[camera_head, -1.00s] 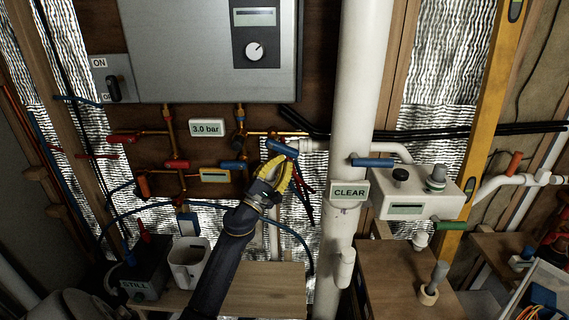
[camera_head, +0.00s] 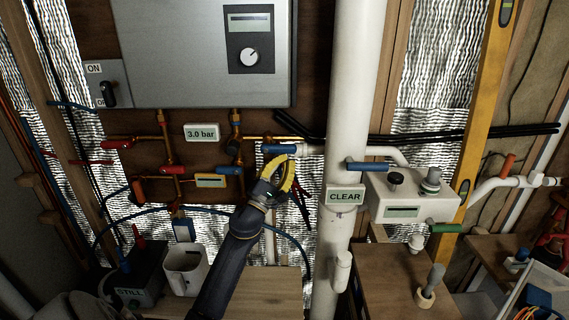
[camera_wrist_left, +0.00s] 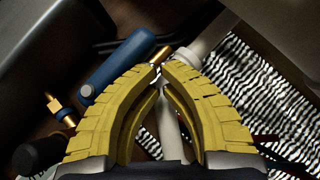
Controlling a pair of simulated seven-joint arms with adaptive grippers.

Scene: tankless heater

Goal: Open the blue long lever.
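A blue long lever (camera_head: 280,149) lies nearly level at the left end of a white pipe fitting, left of the thick white pipe. In the left wrist view the blue lever (camera_wrist_left: 118,64) runs diagonally, left of the fingertips. My left gripper (camera_head: 287,164) has yellow fingers and is just below the lever's right part. In the left wrist view the fingertips (camera_wrist_left: 160,72) almost meet, with nothing seen held between them. The lever lies outside the fingers; I cannot tell whether they touch it. Another blue lever (camera_head: 370,166) is on the thick white pipe. My right gripper is not in view.
The thick white pipe (camera_head: 352,90) stands right of my gripper, with a CLEAR sign (camera_head: 345,196). A grey heater box (camera_head: 180,50) hangs above. Red levers (camera_head: 172,170) and a short blue lever (camera_head: 230,170) sit on copper pipes to the left. A white jug (camera_head: 186,272) stands below.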

